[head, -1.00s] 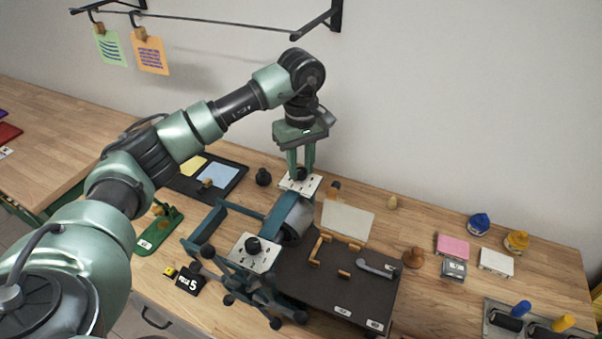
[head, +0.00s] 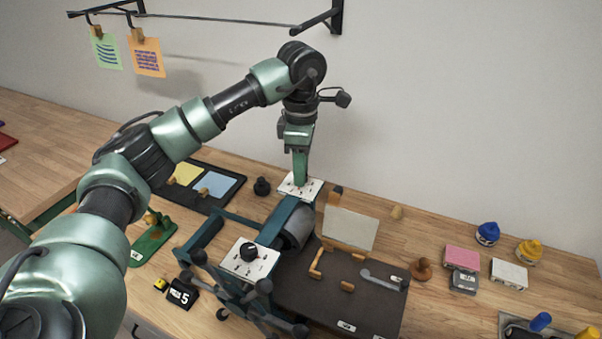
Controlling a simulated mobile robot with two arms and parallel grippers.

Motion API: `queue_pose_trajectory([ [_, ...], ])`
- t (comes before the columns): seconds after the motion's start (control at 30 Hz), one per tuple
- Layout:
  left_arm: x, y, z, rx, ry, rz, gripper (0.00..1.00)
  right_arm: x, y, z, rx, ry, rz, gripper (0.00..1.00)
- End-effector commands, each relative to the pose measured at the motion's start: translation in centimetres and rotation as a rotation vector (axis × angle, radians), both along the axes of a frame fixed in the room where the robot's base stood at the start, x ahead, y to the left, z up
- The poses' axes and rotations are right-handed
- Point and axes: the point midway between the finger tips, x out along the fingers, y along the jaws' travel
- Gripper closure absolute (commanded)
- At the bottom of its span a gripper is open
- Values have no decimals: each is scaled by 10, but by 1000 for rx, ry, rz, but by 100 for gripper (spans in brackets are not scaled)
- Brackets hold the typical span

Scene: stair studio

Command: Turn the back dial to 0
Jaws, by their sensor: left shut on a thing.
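The back dial sits on a white marked plate (head: 314,190) at the far end of the press (head: 296,228). My left gripper (head: 300,182) points straight down over this plate, shut on the back dial. Its fingers, seen edge-on, hide the knob, so I cannot read its setting. The front dial (head: 249,252) is a black knob on a second white plate (head: 232,262) at the near end of the press, with nothing touching it. My right gripper is not in view.
A dark bed with a raised pale panel (head: 350,229) lies right of the press. A spoked handwheel (head: 240,290) stands in front. A black knob-like piece (head: 262,186) stands just left of the back plate.

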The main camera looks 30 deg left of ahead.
Motion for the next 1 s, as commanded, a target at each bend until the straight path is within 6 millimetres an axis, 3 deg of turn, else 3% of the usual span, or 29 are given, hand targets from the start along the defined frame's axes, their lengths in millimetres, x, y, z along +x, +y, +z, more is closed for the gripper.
queue_pose_trajectory([
  [1.0, 1, 1, 0, 1, -3, 967, 100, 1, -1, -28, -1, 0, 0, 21],
])
